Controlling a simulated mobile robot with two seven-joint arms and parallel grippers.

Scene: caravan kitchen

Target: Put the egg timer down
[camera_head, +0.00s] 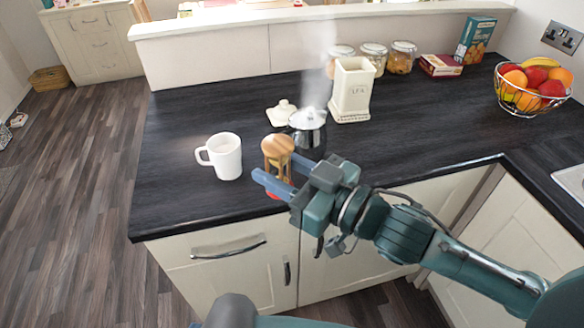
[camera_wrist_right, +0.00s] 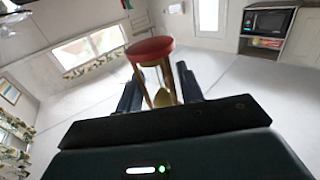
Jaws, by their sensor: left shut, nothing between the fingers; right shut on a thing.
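The egg timer (camera_head: 277,150) has a round tan wooden end on top, slim wooden posts and a red end below. My right gripper (camera_head: 279,172) is shut on it around the posts, near the counter's front edge. In the right wrist view, the egg timer (camera_wrist_right: 151,50) shows its red end toward the top of the picture, between the fingers (camera_wrist_right: 160,92). In the head view it looks roughly upright. Fingers partly hide its lower part, and I cannot tell whether it touches the counter. My left gripper is not in view.
On the dark counter (camera_head: 200,120), a white mug (camera_head: 226,157) stands left of the timer. A steaming pot (camera_head: 307,128), a pale lid (camera_head: 281,112) and a cream tea canister (camera_head: 352,90) stand behind. Jars, boxes and a fruit bowl (camera_head: 530,95) are farther off. The counter's left part is clear.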

